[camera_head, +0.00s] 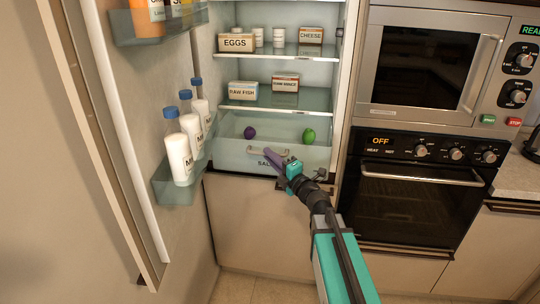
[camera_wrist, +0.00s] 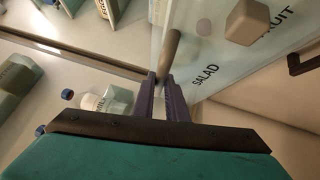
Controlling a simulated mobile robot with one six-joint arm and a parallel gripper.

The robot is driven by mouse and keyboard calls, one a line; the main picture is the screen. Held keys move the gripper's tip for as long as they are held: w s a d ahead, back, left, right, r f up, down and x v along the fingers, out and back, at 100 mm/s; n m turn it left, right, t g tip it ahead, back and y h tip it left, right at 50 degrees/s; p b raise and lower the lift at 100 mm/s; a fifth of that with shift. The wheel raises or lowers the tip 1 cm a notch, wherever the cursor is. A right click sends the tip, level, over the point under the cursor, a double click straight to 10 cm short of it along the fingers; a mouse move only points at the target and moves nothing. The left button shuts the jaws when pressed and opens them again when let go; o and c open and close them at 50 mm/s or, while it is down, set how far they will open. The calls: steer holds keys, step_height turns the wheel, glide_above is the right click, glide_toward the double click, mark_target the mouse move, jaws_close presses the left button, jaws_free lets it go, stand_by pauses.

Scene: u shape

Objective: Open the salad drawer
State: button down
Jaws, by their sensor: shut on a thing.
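The salad drawer (camera_head: 230,157) is the clear bin at the bottom of the open fridge. Its front reads SALAD, and the wrist view shows the lettering on the drawer front (camera_wrist: 205,75) with FRUIT further right. A purple item (camera_head: 249,133) and a green item (camera_head: 308,136) show in it. A pale bar handle (camera_head: 258,150) is on its front. My gripper (camera_head: 270,156) reaches this handle from the lower right. In the wrist view, my gripper's fingers (camera_wrist: 161,76) are close together at the end of a brownish bar (camera_wrist: 172,45), which looks like the handle. Their exact contact is partly hidden.
The open fridge door with bottles (camera_head: 180,155) stands on the left, close beside the drawer. Shelves above hold labelled boxes (camera_head: 236,42). An oven (camera_head: 410,195) and a microwave (camera_head: 420,60) are on the right. A cabinet panel (camera_head: 250,220) lies below the drawer.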

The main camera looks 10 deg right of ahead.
steer(key=shift+s, duration=0.15)
steer(key=c, duration=1.8)
jaws_free()
steer(key=shift+o, duration=0.2)
steer(key=shift+s, duration=0.1)
